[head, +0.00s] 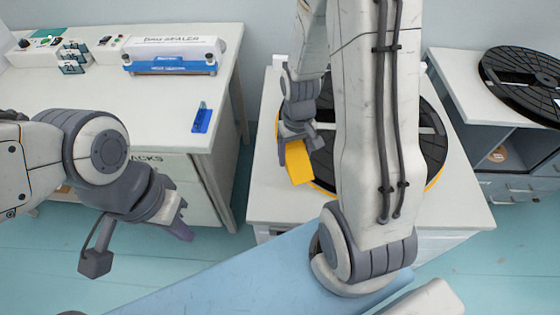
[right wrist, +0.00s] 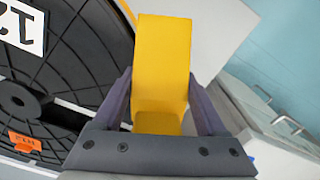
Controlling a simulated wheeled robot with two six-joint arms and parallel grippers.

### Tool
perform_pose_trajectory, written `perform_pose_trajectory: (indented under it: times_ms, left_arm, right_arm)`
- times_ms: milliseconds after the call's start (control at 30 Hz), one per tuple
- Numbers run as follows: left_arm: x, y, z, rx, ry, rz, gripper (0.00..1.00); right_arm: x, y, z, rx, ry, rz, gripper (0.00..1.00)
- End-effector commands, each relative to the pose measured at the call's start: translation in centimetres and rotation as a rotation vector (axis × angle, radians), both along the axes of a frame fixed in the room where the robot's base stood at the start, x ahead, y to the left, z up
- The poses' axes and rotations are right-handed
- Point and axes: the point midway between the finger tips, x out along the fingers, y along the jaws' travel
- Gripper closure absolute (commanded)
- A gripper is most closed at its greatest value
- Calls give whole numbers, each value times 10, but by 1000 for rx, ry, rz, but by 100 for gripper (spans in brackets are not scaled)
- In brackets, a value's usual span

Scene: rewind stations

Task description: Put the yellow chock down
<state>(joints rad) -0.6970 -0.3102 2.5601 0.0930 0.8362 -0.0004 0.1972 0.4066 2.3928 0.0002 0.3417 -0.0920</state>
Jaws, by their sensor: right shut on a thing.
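The yellow chock (head: 299,164) is in my right gripper (head: 297,143), by the left edge of a large black reel (head: 431,135) on a white table (head: 266,203). In the right wrist view the chock (right wrist: 162,65) stands between the two fingers of my right gripper (right wrist: 161,103), which are shut on it. I cannot tell whether the chock touches the table. My right arm hides much of the reel. My left gripper (head: 180,224) hangs over the floor at the left, with nothing seen in it; its finger gap is not clear.
A white bench (head: 150,105) at the left carries a bag sealer (head: 172,56), a blue item (head: 203,118) and small devices. Another black reel (head: 525,80) lies on a cabinet at the right. In the wrist view the nearby reel (right wrist: 60,60) has an orange tag (right wrist: 24,142).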

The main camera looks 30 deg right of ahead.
Motion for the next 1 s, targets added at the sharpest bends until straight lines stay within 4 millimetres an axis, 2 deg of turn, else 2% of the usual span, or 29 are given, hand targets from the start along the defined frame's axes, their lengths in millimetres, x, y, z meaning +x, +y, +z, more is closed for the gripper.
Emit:
perform_pose_trajectory:
  times_ms: [100,300,433,633,1000]
  left_arm:
    - [0,0,1,0,0,0,100]
    - [0,0,2,0,0,0,100]
    - [0,0,1,0,0,0,100]
    - [0,0,1,0,0,0,100]
    - [0,0,-1,0,0,0,100]
  right_arm:
    - [18,20,-16,0,3,5,100]
    - [35,36,-30,0,-1,-2,100]
    - [36,38,-40,0,2,-5,100]
    - [36,37,-68,0,2,-6,100]
    - [36,36,-74,0,-2,-6,100]
